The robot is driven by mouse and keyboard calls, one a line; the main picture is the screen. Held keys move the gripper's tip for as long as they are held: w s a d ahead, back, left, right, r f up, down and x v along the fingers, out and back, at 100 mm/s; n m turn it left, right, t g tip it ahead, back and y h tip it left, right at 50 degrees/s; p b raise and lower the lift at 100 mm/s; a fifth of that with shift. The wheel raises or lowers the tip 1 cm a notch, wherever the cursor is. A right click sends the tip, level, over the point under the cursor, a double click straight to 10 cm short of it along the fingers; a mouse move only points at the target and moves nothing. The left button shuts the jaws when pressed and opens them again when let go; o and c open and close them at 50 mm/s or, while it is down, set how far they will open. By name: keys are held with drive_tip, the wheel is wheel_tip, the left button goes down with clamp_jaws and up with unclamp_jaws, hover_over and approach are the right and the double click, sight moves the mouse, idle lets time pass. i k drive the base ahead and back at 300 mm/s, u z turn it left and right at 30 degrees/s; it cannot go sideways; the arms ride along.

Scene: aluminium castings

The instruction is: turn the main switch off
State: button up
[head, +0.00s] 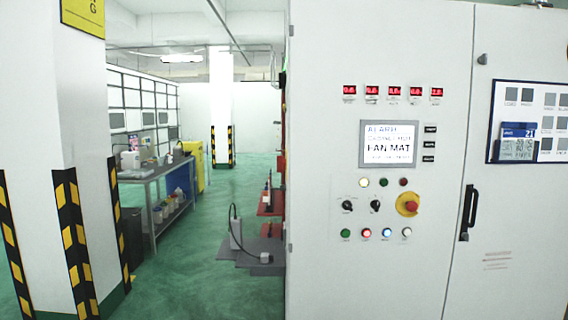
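A large white control cabinet (330,270) fills the right half of the head view. On its front is a red knob on a yellow round plate (407,204), which looks like the main switch; the position it is turned to is too small to read. To its left are two black rotary knobs, one at the left (347,206) and one nearer the red knob (376,206). My gripper is not in view.
A lit screen (388,144) with alarm text, red displays and several lamps are on the cabinet. A black door handle (468,212) is to the right. A striped pillar (75,160) and a workbench (155,190) stand left, with green floor (190,270) clear between.

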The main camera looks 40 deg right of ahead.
sight(280, 161)
drive_tip(key=z, duration=0.7)
drive_tip(key=i, duration=0.65)
drive_tip(key=z, duration=0.65)
drive_tip(key=k, duration=0.6)
drive_tip(key=u, duration=0.9)
drive_tip(key=i, duration=1.2)
drive_tip(key=z, duration=0.15)
